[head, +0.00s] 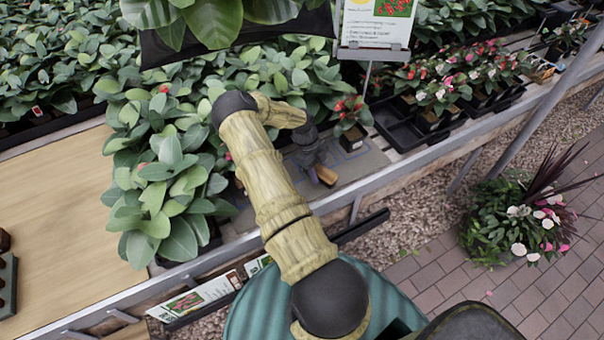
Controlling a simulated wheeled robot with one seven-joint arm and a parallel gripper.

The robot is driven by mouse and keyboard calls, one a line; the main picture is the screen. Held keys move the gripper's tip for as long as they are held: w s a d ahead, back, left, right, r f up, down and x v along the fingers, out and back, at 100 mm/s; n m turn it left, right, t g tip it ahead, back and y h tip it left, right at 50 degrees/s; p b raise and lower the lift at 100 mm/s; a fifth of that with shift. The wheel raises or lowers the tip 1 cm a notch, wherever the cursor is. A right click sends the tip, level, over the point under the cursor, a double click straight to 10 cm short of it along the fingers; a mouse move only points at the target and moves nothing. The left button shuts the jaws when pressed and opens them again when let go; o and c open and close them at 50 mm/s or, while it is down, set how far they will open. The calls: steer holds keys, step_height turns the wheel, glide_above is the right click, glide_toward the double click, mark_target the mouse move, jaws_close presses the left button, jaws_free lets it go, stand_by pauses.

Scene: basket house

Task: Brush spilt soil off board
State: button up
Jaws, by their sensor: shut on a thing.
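My gripper (312,158) is at the end of my arm, over the bench in the middle of the head view. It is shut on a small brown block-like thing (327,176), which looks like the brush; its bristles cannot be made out. A grey board (366,163) lies flat on the bench under and to the right of the gripper. Part of the board is hidden by my arm, the gripper and leaves. Spilt soil is too small or too hidden to tell. Whether the brush touches the board cannot be told.
A potted red-flowered plant (351,122) stands at the board's back edge. Dense leafy plants (165,190) crowd the left. Black trays (405,128) with flowers are to the right. A metal bench rail (420,160) runs along the front. A sign (376,22) stands behind.

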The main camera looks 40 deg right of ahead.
mark_target(327, 168)
steer(key=shift+s+d+f+b, duration=0.15)
steer(key=shift+d+b, duration=0.55)
steer(key=shift+d, duration=0.85)
step_height(327, 168, up, 3)
steer(key=shift+s+d+p, duration=0.1)
steer(key=shift+d+p, duration=0.05)
steer(key=shift+p, duration=0.35)
steer(key=shift+s+r+p, duration=0.1)
steer(key=shift+r+p, duration=0.25)
steer(key=shift+r, duration=0.25)
steer(key=shift+r+p, duration=1.1)
steer(key=shift+r, duration=1.1)
